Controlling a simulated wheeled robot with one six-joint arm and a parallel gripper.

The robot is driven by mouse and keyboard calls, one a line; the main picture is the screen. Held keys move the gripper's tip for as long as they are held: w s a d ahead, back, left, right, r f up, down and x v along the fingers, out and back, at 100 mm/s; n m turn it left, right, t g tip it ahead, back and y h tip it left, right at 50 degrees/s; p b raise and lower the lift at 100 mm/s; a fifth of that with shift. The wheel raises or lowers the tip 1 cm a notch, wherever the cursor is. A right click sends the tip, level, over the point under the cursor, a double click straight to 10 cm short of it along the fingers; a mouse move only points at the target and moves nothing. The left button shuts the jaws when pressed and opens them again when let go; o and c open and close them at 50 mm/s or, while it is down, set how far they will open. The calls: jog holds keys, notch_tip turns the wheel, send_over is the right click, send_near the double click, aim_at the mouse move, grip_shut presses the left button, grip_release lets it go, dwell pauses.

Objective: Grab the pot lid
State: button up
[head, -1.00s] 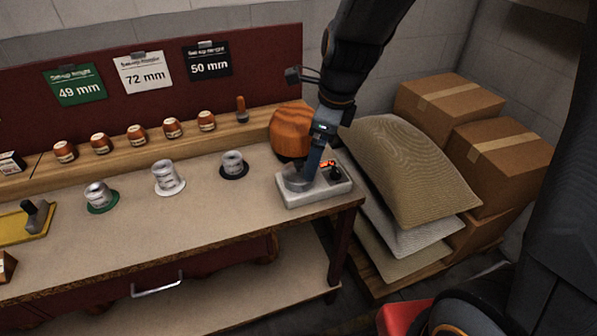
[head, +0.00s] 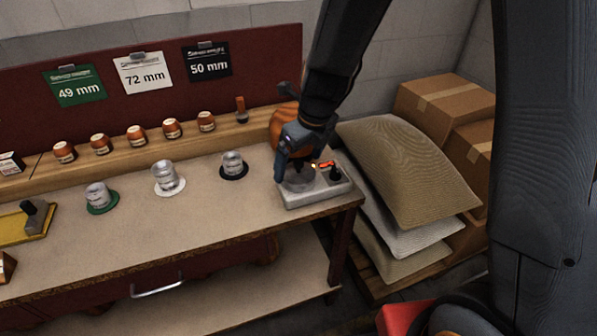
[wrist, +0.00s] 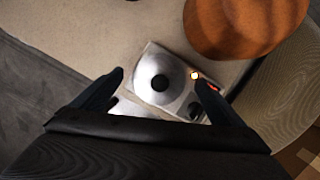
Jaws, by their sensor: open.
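The pot lid (wrist: 160,82), a round silver disc with a dark knob at its centre, sits on a pale, box-shaped unit. In the head view the lid (head: 298,184) is partly hidden by my gripper. My gripper (head: 292,170) is over the unit, pointing down. In the wrist view my gripper (wrist: 160,78) is open and empty, with one fingertip on each side of the lid. I cannot tell how far the fingertips are above it. The unit (head: 310,199) has a lit orange indicator and a black knob at its right.
A rounded orange-brown form (wrist: 245,22) stands close behind the unit. Stacked sacks (head: 410,170) and cardboard boxes (head: 450,105) are to the right. Three metal cylinders on coloured discs, including one on black (head: 233,165), stand left. The bench front (head: 180,220) is clear.

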jog(key=shift+w+a+f, duration=0.1)
jog(key=shift+f, duration=0.45)
jog(key=c, duration=1.2)
